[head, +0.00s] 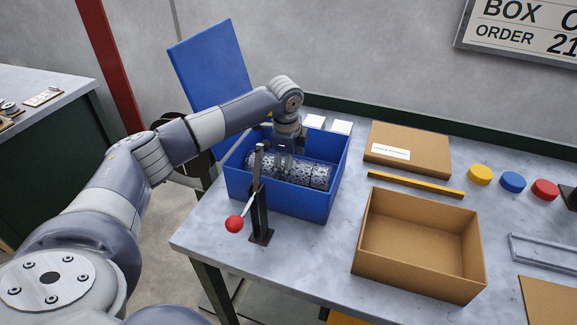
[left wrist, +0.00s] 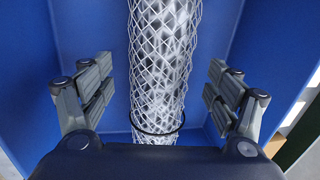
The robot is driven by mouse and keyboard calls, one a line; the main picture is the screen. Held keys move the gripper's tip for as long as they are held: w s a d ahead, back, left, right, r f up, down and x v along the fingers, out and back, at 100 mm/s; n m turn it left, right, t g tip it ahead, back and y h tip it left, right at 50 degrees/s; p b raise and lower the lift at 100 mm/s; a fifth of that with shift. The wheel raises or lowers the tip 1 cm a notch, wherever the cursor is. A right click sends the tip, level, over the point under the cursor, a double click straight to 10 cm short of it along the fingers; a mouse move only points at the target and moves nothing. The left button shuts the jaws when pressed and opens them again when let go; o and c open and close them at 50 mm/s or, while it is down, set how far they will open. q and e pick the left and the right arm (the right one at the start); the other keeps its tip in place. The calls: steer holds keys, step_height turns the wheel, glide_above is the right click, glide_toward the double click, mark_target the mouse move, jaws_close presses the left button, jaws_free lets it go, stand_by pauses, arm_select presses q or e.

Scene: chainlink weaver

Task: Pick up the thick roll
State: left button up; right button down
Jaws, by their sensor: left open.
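The thick roll (head: 308,173) is a roll of silvery wire mesh lying on its side in the blue box (head: 288,203). In the left wrist view the roll (left wrist: 165,45) runs up the middle, with a thin black ring around its lower part. My left gripper (head: 286,150) is over the roll inside the box. In the left wrist view the left gripper (left wrist: 160,82) is open, with one finger on each side of the roll and a gap on both sides. The gripper hides part of the roll in the head view. My right gripper is not in view.
A lever post with a red knob (head: 235,224) stands close in front of the box. A blue panel (head: 212,78) rises behind it. An open cardboard box (head: 375,268), a closed carton (head: 425,143) and coloured discs (head: 513,182) lie to the right on the table (head: 320,268).

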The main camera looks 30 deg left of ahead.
arm_select(q)
steer(key=shift+w+f, duration=0.2)
steer(key=shift+f, duration=0.75)
steer(key=shift+r, duration=0.1)
steer(key=c, duration=1.5)
steer(key=shift+o, duration=0.2)
steer(key=shift+r, duration=0.1)
